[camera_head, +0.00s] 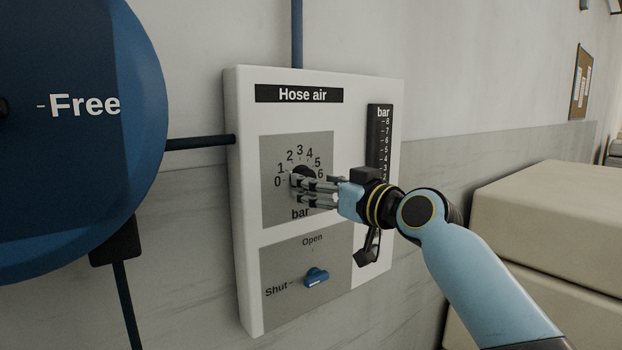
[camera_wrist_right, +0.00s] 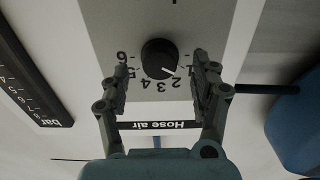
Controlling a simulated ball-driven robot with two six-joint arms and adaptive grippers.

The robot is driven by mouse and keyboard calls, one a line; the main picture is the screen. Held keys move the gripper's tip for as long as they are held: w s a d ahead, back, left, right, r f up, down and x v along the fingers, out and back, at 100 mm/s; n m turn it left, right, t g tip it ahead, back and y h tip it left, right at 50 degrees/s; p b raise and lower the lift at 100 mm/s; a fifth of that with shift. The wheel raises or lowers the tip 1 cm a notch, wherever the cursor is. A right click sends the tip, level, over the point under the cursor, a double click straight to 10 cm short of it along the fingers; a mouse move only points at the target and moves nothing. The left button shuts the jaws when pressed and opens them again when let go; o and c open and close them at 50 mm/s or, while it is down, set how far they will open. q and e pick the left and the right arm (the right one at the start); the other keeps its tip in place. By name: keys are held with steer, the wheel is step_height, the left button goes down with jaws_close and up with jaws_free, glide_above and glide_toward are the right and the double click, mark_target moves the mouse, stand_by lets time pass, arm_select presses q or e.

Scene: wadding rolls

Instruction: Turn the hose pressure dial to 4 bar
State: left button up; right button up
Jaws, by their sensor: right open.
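The pressure dial is a round black knob (camera_head: 303,176) on a grey plate marked 0 to 6 bar, on the white "Hose air" panel (camera_head: 365,88). In the right wrist view, upside down, the knob (camera_wrist_right: 158,58) shows a white pointer line between 1 and 2, nearer 2. My right gripper (camera_head: 299,189) is in front of the dial and partly hides it. In the wrist view its open fingers (camera_wrist_right: 161,66) stand on either side of the knob, with gaps between them and the knob. My left gripper is out of view.
A blue valve handle (camera_head: 316,277) with Open and Shut marks sits below the dial. A black bar gauge (camera_head: 379,135) is right of it, its lower part hidden by my gripper. A large blue disc (camera_head: 75,170) stands left; beige blocks (camera_head: 560,200) are at right.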

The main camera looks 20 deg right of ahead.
steer(key=x, duration=0.2)
steer(key=shift+w, duration=0.25)
steer(key=c, duration=1.2)
steer(key=shift+o, duration=0.2)
